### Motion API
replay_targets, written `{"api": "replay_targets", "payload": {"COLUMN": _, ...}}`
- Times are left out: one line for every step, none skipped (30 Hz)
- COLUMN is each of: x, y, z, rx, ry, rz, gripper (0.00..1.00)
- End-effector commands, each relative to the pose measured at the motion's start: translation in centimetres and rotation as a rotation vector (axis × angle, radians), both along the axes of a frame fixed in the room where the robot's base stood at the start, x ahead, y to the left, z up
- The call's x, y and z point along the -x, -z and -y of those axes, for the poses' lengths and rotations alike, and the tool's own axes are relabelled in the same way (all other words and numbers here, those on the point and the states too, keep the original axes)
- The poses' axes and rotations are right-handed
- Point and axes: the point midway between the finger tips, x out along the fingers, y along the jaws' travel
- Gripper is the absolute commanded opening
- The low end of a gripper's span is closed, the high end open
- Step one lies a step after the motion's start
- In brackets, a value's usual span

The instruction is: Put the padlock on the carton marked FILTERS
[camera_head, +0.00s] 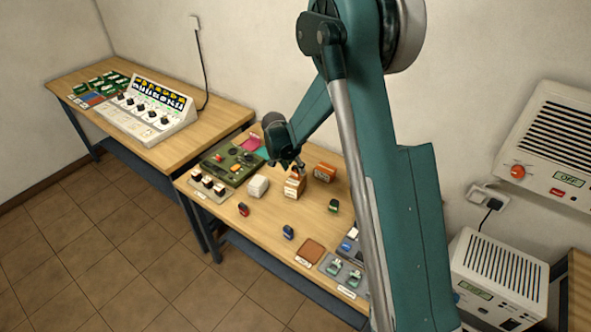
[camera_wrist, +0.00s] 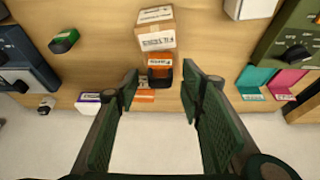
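The brown carton marked FILTERS (camera_wrist: 157,27) stands beyond my fingertips in the wrist view; in the camera_head view the carton (camera_head: 293,189) stands mid-table, just below my gripper (camera_head: 293,165). In the wrist view my gripper (camera_wrist: 160,82) is open, its two fingers well apart. Between them shows a small orange and black labelled piece (camera_wrist: 160,63), likely the padlock, with gaps to both fingers. It appears right beside the carton's lower edge in the picture. I cannot tell whether it touches or rests on the carton. Its label is too small to read.
An orange box (camera_head: 325,172) stands right of the carton, a white block (camera_head: 258,186) left. Small red (camera_head: 243,209), blue (camera_head: 288,232) and green (camera_head: 333,206) pieces lie around. A green panel (camera_head: 231,163) fills the table's left; a brown square pad (camera_head: 311,251) lies at front.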

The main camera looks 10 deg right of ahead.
Motion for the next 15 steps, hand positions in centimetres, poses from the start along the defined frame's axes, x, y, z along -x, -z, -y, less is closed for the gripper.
{"api": "replay_targets", "payload": {"x": 0.2, "y": -0.6, "z": -0.2, "rx": 0.0, "ry": -0.001, "rz": 0.0, "gripper": 0.39}}
{"api": "replay_targets", "payload": {"x": 0.3, "y": -0.9, "z": -0.3, "rx": 0.0, "ry": -0.001, "rz": 0.0, "gripper": 0.39}}
{"api": "replay_targets", "payload": {"x": 0.4, "y": -1.4, "z": -0.5, "rx": 0.0, "ry": -0.001, "rz": 0.0, "gripper": 0.39}}
{"api": "replay_targets", "payload": {"x": 0.5, "y": -1.8, "z": -0.6, "rx": 0.0, "ry": -0.001, "rz": 0.0, "gripper": 0.39}}
{"api": "replay_targets", "payload": {"x": 0.6, "y": -2.1, "z": -0.7, "rx": 0.001, "ry": -0.002, "rz": -0.001, "gripper": 0.39}}
{"api": "replay_targets", "payload": {"x": 0.8, "y": -2.6, "z": -0.8, "rx": 0.001, "ry": -0.002, "rz": -0.001, "gripper": 0.39}}
{"api": "replay_targets", "payload": {"x": 0.9, "y": -2.9, "z": -0.9, "rx": 0.001, "ry": -0.002, "rz": -0.001, "gripper": 0.39}}
{"api": "replay_targets", "payload": {"x": 1.0, "y": -3.3, "z": -1.0, "rx": 0.001, "ry": -0.002, "rz": -0.001, "gripper": 0.39}}
{"api": "replay_targets", "payload": {"x": 1.1, "y": -3.8, "z": -1.2, "rx": 0.001, "ry": -0.002, "rz": -0.001, "gripper": 0.39}}
{"api": "replay_targets", "payload": {"x": 1.2, "y": -4.1, "z": -1.3, "rx": 0.001, "ry": -0.002, "rz": -0.001, "gripper": 0.39}}
{"api": "replay_targets", "payload": {"x": 1.3, "y": -4.5, "z": -1.4, "rx": 0.001, "ry": -0.002, "rz": -0.001, "gripper": 0.39}}
{"api": "replay_targets", "payload": {"x": 1.5, "y": -4.9, "z": -1.5, "rx": 0.001, "ry": -0.002, "rz": -0.001, "gripper": 0.39}}
{"api": "replay_targets", "payload": {"x": 1.5, "y": -5.3, "z": -1.6, "rx": 0.001, "ry": -0.002, "rz": -0.001, "gripper": 0.39}}
{"api": "replay_targets", "payload": {"x": 1.7, "y": -5.6, "z": -1.7, "rx": 0.001, "ry": -0.002, "rz": -0.001, "gripper": 0.39}}
{"api": "replay_targets", "payload": {"x": 1.8, "y": -6.1, "z": -1.8, "rx": 0.0, "ry": -0.001, "rz": 0.0, "gripper": 0.39}}
